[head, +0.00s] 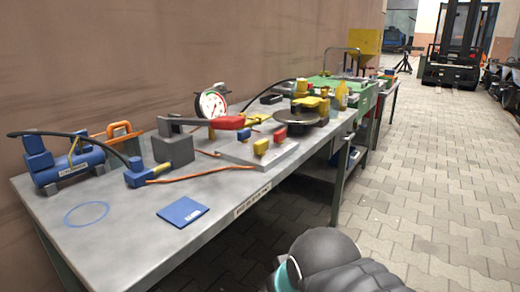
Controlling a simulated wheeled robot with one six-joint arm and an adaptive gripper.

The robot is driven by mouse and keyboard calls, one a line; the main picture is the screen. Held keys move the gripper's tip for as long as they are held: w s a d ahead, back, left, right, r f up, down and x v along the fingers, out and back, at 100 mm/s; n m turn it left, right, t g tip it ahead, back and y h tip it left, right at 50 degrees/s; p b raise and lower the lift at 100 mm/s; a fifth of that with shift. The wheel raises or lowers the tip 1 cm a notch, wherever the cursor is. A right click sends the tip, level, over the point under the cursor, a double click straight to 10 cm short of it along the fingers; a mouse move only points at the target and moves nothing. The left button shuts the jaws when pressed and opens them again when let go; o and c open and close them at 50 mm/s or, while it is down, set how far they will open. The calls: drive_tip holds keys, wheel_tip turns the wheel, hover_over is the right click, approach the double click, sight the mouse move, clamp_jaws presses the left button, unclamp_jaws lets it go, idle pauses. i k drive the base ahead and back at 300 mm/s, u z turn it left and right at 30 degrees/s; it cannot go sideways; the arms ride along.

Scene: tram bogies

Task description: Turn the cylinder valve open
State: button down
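A small blue cylinder (70,168) with a pale label lies on its side at the left end of the grey workbench (130,235). A blue block-shaped fitting (36,150), perhaps the valve, sits at its left end. A black hose arches from there over the cylinder to a blue fitting (137,173) beside a grey block (173,149). I cannot tell from this view whether the valve is open or shut. My gripper is not in view; only a dark, rounded part of my arm shows at the bottom, in front of the bench and apart from the cylinder.
A round dial gauge (212,103), a red lever (216,122) and an orange-handled case (118,138) stand behind. A blue booklet (183,211) lies near the front edge. An orange cable crosses the top. Paved floor (420,190) at right is mostly clear; a forklift (454,45) stands far back.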

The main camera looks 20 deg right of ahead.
sight(243, 135)
drive_tip(key=u, duration=0.05)
drive_tip(key=k, duration=0.55)
drive_tip(key=z, duration=1.05)
drive_tip(key=i, duration=1.3)
drive_tip(key=u, duration=0.05)
